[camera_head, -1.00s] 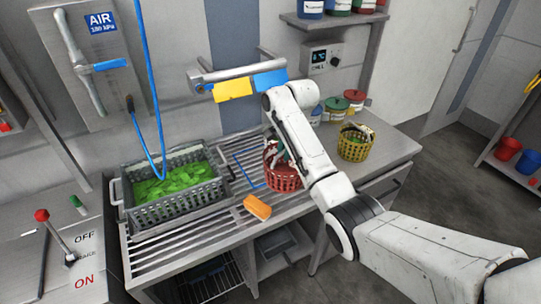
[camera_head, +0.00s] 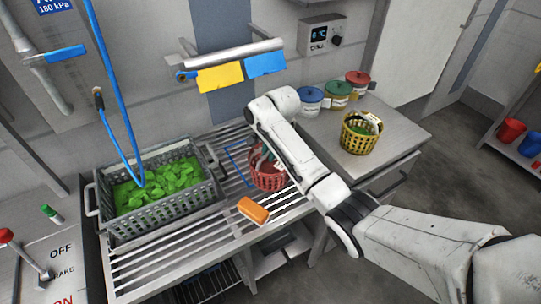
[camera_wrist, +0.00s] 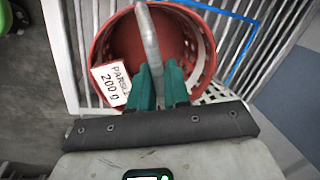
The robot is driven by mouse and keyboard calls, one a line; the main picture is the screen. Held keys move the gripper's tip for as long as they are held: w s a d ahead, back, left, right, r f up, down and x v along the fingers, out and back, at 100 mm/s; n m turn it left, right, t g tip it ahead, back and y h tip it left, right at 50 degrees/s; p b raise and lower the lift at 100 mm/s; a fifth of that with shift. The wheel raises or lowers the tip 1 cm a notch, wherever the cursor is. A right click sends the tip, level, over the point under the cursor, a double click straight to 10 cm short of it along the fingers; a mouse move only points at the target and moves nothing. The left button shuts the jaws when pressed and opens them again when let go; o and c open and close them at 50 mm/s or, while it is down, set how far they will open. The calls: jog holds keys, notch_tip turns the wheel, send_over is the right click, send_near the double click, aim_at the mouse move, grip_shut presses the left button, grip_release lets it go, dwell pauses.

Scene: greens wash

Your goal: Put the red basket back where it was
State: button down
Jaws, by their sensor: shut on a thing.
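The red basket (camera_head: 268,179) is on or just above the slatted steel drainboard, right of the grey crate; I cannot tell whether it touches. My gripper (camera_wrist: 159,88), with green fingertips, is shut on its grey handle (camera_wrist: 149,38). The basket also shows in the wrist view (camera_wrist: 112,45), with its inside facing the camera and a white label reading "200 g" hanging at its left. A blue outline (camera_head: 236,166) on the drainboard lies beside the basket, to its left in the head view; part of the outline is hidden. It also shows in the wrist view (camera_wrist: 246,52), right of the basket.
A grey crate (camera_head: 165,212) of green leaves stands left. An orange sponge (camera_head: 253,210) lies in front of the basket. A yellow basket (camera_head: 360,139) stands on the right counter, with several lidded tubs behind. A blue hose (camera_head: 113,130) hangs over the crate.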

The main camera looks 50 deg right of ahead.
jog(key=shift+s+f+b, duration=0.1)
jog(key=shift+f+b, duration=0.2)
jog(key=shift+f, duration=0.45)
jog(key=c, duration=1.1)
grip_release()
